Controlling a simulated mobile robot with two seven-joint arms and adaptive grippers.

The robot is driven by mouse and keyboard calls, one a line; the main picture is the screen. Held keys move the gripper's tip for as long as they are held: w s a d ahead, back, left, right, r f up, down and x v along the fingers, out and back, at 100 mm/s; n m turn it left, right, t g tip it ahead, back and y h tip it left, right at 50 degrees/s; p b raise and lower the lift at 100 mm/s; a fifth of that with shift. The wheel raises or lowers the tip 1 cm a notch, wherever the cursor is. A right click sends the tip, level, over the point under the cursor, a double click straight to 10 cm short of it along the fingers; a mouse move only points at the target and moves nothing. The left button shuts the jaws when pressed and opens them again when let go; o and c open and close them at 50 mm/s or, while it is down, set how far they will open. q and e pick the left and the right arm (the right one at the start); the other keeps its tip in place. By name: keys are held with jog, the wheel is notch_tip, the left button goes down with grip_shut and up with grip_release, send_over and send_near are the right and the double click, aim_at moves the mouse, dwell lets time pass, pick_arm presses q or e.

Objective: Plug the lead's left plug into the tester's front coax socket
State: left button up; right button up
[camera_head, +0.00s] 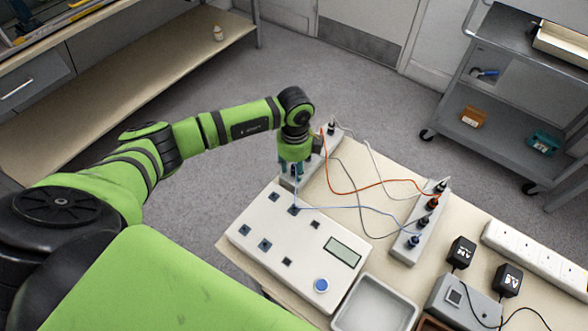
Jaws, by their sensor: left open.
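The tester (262,240) is a white box on the table with several dark square sockets, a small display and a blue knob. Which socket is the front coax one I cannot tell. My left gripper (289,172) is open and points down at the near end of the left plug rack (304,180), just behind the tester. A blue lead (350,208) runs from beneath this gripper to the right rack (412,243). Its left plug is largely hidden by the gripper; whether they touch I cannot tell. My right gripper is not in view.
Orange (370,188), grey and white leads arc between the racks. A grey tray (374,306), a grey box (462,302), black power adapters (461,252) and a white power strip (540,262) crowd the right. A cart (500,110) stands beyond.

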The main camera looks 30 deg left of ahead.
aim_at(295, 166)
pick_arm(q)
grip_shut()
jog(key=shift+r+p, duration=0.3)
dwell(0.5)
jog(key=shift+r+p, duration=1.6)
jog(key=shift+r, duration=0.15)
